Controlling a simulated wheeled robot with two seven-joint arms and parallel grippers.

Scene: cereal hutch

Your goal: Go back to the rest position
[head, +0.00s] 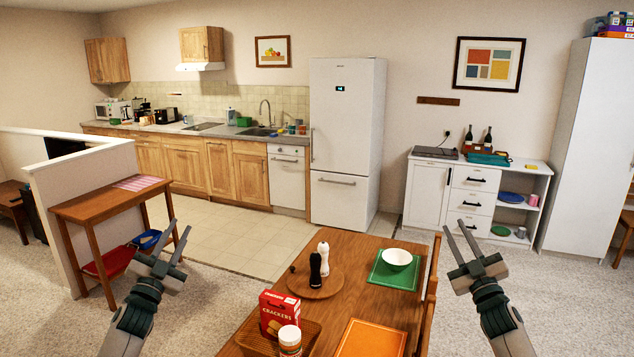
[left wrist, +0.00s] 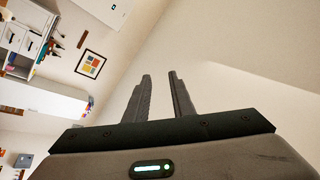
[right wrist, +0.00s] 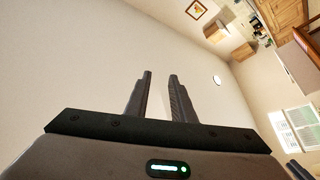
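My left gripper (head: 174,243) is raised at the left of the head view, above the floor between the side table and the dining table. Its fingers stand apart with nothing between them, as the left wrist view (left wrist: 161,98) also shows. My right gripper (head: 463,244) is raised at the right of the head view, beside the dining table's right side. Its fingers are apart and empty, as in the right wrist view (right wrist: 160,98). Both grippers point upward and touch nothing that I can see.
The dining table (head: 365,299) in front holds a crackers box (head: 279,314), a jar, shakers on a round board, a bowl (head: 397,259) on a green mat, and an orange mat. A chair (head: 430,285) stands at its right. A side table (head: 109,200) stands left. Carpet beyond is clear.

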